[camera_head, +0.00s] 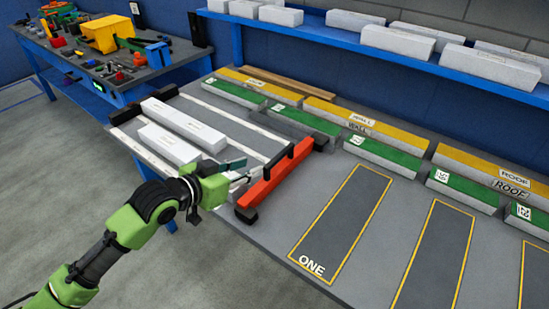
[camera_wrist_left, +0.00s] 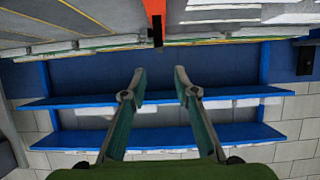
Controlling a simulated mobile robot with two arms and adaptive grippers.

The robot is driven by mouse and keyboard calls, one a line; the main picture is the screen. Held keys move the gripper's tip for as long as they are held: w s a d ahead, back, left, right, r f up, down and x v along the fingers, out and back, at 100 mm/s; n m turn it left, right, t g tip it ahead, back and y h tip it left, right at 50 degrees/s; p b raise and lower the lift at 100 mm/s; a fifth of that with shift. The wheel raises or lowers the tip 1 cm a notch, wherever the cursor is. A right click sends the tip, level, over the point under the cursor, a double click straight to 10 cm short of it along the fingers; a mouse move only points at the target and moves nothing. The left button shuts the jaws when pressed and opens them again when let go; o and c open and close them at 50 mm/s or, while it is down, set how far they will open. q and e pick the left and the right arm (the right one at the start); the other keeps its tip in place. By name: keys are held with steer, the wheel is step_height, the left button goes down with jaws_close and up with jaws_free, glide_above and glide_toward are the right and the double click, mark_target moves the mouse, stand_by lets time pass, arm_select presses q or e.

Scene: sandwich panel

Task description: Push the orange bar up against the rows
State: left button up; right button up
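The orange bar (camera_head: 275,179) with black end blocks lies across the right ends of the pale rails on the table. Two rows of white blocks, the far row (camera_head: 186,124) and the near row (camera_head: 168,143), lie left of it, with a gap between them and the bar. My right gripper is not in view.
Green and yellow panels, one yellow panel labelled ROOF (camera_head: 495,177), line the table's back. An outlined area marked ONE (camera_head: 343,223) is empty. A blue shelf (camera_head: 350,40) holds white blocks. A cluttered workbench with a yellow bin (camera_head: 108,33) stands at upper left.

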mark_target(278, 156)
arm_select(q)
steer(key=x, duration=1.2)
steer(key=shift+w+d+f, duration=0.15)
steer(key=shift+d+f, duration=0.05)
jaws_close()
